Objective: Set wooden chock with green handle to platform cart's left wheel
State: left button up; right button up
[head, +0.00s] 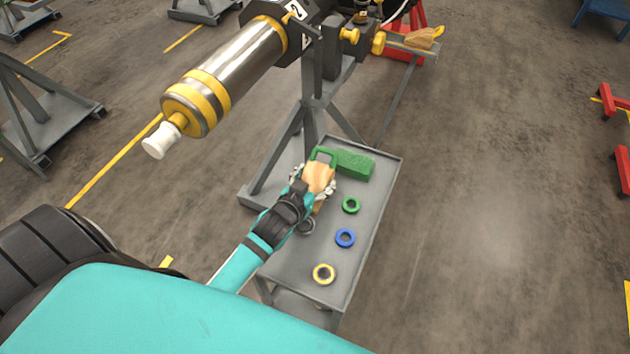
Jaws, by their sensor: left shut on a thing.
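My left gripper (313,188) is shut on the wooden chock with green handle (320,172), above the far left part of a grey table top. The chock is light wood and its green handle loop points away from me. The gripper's fingers hide part of the chock. I cannot tell whether the chock touches the table. No platform cart or left wheel of one can be made out for certain. My right gripper is not in view.
A steel cylinder with yellow bands (235,72) juts out at upper left. Another wooden piece (422,39) lies beyond.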

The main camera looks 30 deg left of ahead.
pick_arm(q)
jog(key=shift+w+f, duration=0.1)
jog(key=shift+f, duration=0.2)
jog(key=shift+f, duration=0.15)
jog(key=o, duration=1.6)
jog(key=shift+o, duration=0.2)
